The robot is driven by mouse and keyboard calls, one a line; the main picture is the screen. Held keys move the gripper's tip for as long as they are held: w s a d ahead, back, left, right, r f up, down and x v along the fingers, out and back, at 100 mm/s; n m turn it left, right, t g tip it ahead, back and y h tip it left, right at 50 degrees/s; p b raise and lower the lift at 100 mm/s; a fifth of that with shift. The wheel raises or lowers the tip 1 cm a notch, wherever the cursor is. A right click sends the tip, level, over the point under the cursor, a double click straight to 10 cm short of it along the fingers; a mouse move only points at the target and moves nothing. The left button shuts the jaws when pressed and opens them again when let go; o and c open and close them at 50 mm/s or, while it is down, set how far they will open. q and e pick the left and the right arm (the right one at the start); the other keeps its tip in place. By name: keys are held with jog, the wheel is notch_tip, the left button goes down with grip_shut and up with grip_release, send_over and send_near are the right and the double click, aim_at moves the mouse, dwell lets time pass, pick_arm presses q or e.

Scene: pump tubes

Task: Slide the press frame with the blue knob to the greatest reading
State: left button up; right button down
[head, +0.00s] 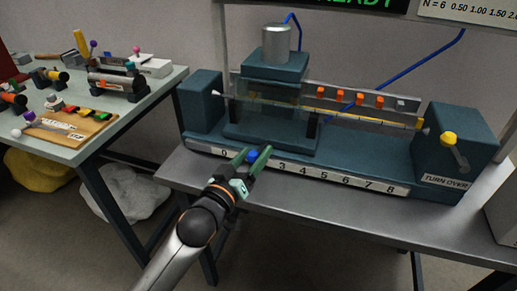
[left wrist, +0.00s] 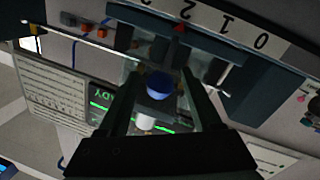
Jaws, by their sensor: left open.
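The press frame (head: 275,68) is a dark teal carriage with a grey metal cylinder on top, standing near the low end of the bench unit. Its blue knob (head: 252,157) faces me and also shows in the left wrist view (left wrist: 160,86). My left gripper (head: 257,153) is open, with its green-looking fingers on either side of the knob; I cannot tell whether they touch it. The number scale (head: 335,178) runs from 0 at the left to 8 at the right; 1 and 2 are hidden by my gripper. My right gripper is not in view.
A clear tube with orange blocks (head: 378,101) behind runs right of the frame. A yellow-knobbed crank (head: 449,139) marked TURN OVER stands at the right end. The base ledge right of the frame looks clear. A cluttered side table (head: 130,110) stands left.

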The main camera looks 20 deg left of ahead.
pick_arm(q)
jog(key=shift+w+d, duration=0.25)
jog(key=shift+w, duration=1)
grip_shut()
dwell(0.6)
